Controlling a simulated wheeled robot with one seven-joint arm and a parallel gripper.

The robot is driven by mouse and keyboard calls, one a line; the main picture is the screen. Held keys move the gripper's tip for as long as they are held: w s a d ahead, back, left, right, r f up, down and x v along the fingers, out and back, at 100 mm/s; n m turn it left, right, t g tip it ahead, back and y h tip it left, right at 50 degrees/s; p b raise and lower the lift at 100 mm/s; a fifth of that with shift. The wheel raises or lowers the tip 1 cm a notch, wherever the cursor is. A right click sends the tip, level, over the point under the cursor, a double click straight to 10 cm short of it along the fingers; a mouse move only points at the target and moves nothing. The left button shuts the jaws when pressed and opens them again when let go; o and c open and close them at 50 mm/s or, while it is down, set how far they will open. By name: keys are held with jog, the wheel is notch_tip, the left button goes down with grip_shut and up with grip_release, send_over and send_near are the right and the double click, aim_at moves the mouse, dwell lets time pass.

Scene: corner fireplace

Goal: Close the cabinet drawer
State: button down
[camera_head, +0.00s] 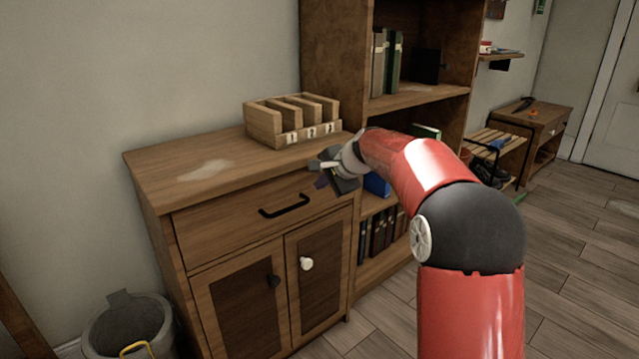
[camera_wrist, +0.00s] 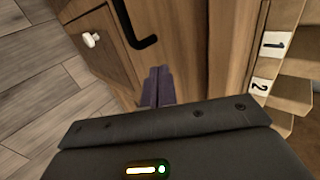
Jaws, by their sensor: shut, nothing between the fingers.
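The wooden cabinet (camera_head: 155,205) stands against the wall, with one wide drawer (camera_head: 235,228) under its top. The drawer front has a black bar handle (camera_head: 285,206) and looks about flush with the cabinet, though a slight gap is hard to tell. In the wrist view the drawer front (camera_wrist: 190,50) and its black handle (camera_wrist: 143,42) show beyond the fingers. My gripper (camera_head: 322,182) is at the right end of the drawer front, right of the handle. Its dark fingers (camera_wrist: 157,86) are together and empty, close to the wood; whether they touch it I cannot tell.
A wooden organiser (camera_head: 290,119) with numbered slots sits on the cabinet top. Two doors with a black knob (camera_head: 273,281) and a white knob (camera_head: 306,263) are below the drawer. A bookshelf (camera_head: 335,50) adjoins right.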

jog(key=v, duration=0.9)
jog(key=s+f+n+g+h, duration=0.1)
jog(key=s+n, duration=0.2)
jog(key=s, duration=0.8)
jog(key=s+f+n+h, duration=0.1)
jog(key=s+n+h, duration=0.15)
jog(key=s, duration=0.85)
jog(key=s+d+f+n+h, duration=0.1)
jog(key=s+f, duration=0.3)
jog(key=s, duration=0.4)
jog(key=s+d+f+n+g, duration=0.1)
jog(key=s+f+n, duration=0.3)
jog(key=s, duration=0.4)
jog(key=shift+d+f+n+h, duration=0.35)
jog(key=shift+d+f, duration=0.15)
jog(key=shift+d, duration=0.3)
